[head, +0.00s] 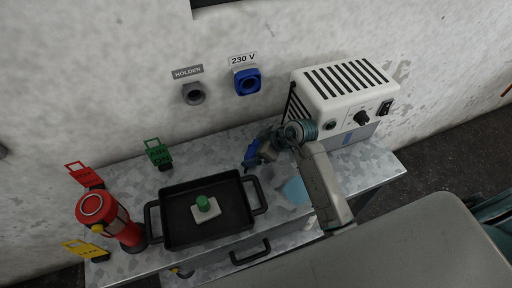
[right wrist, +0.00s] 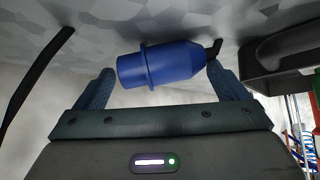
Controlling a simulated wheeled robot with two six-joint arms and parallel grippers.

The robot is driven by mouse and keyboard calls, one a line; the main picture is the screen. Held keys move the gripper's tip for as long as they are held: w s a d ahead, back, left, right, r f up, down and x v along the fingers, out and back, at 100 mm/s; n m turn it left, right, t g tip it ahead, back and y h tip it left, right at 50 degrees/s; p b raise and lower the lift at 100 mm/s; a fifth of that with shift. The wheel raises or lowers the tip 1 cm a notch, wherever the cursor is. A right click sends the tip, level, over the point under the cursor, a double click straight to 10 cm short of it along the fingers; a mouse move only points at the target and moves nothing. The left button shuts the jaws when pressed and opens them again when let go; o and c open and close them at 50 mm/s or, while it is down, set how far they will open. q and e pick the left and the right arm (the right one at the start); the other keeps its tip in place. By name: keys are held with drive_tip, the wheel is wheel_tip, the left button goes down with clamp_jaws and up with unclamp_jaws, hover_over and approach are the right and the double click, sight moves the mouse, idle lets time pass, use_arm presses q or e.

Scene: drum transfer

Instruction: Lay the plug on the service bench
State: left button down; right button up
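The blue plug (head: 251,154) is at the service bench (head: 222,152), right of the black tray, partly hidden by my right gripper (head: 262,149). In the right wrist view the plug (right wrist: 165,68) lies crosswise at the fingertips of my right gripper (right wrist: 162,88). The fingers are wide apart, one near each end of the plug, with no clear grip on it. The plug is close to the bench surface; whether it touches cannot be told. A dark cable stub shows at its narrow end. My left gripper is not in view.
A black tray (head: 167,218) holds a pale block with a green knob (head: 203,203). A white machine (head: 343,85) stands at the back right. A red lamp (head: 97,208) and coloured tags stand left. The wall has a grey holder (head: 194,93) and blue 230 V socket (head: 248,82).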

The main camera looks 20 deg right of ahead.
drive_tip(key=shift+o, duration=0.3)
drive_tip(key=b+v, duration=0.1)
drive_tip(key=v, duration=0.6)
drive_tip(key=shift+s+d+r, duration=0.1)
drive_tip(key=shift+s+r, duration=0.05)
drive_tip(key=shift+r, duration=0.15)
